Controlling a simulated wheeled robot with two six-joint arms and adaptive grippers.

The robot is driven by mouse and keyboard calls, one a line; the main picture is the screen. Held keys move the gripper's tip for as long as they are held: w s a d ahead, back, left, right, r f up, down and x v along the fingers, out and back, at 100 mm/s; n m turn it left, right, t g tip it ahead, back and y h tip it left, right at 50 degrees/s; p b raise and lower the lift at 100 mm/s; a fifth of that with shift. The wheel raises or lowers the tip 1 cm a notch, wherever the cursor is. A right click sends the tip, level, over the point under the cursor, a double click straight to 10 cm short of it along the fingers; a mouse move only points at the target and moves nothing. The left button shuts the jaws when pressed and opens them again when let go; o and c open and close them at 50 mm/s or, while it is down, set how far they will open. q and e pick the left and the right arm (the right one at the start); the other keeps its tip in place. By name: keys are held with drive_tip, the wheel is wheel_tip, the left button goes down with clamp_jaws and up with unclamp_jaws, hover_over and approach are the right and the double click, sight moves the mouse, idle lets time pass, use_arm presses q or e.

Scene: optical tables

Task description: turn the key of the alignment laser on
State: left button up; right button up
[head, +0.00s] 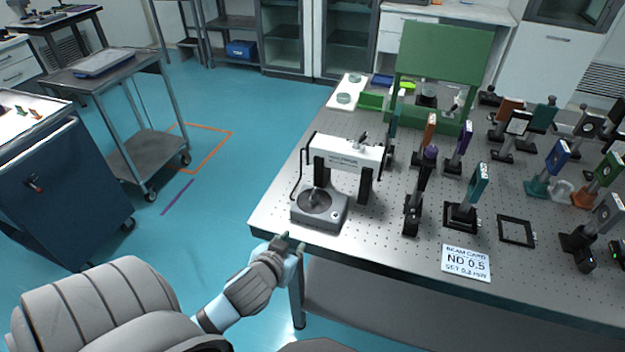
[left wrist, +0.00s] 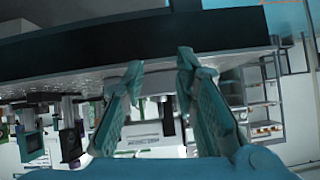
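A white laser housing (head: 348,152) with a printed label sits on two black posts near the table's left end. In front of it is a grey box (head: 330,223) with a round dark dial and a small upright piece that looks like a key (head: 313,196). My left gripper (head: 292,243) is just off the table's front left corner, below and left of the grey box, touching nothing visible. In the left wrist view its two teal fingers (left wrist: 158,75) are apart and empty, with the labelled white housing (left wrist: 150,143) beyond them. My right gripper is not in view.
The perforated optical table (head: 400,258) carries several posts with optics to the right. A beam card (head: 466,263) lies near its front edge. A green enclosure (head: 440,60) stands at the back. A cart (head: 140,155) and a dark blue cabinet (head: 60,185) stand left; the floor between is open.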

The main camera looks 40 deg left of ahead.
sight(314, 190)
use_arm(q)
wheel_tip(314, 190, up, 10)
drive_tip(key=w+n+t, duration=0.1)
drive_tip(key=w+t, duration=0.1)
drive_tip(key=t, duration=0.1)
drive_tip(key=b+x, duration=0.2)
drive_tip(key=x, duration=1.1)
drive_tip(key=shift+w+a+f, duration=0.1)
drive_tip(key=shift+w+a, duration=0.05)
drive_tip(key=shift+a, duration=0.05)
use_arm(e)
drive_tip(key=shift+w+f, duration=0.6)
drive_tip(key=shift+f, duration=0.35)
use_arm(q)
drive_tip(key=shift+c, duration=0.2)
clamp_jaws()
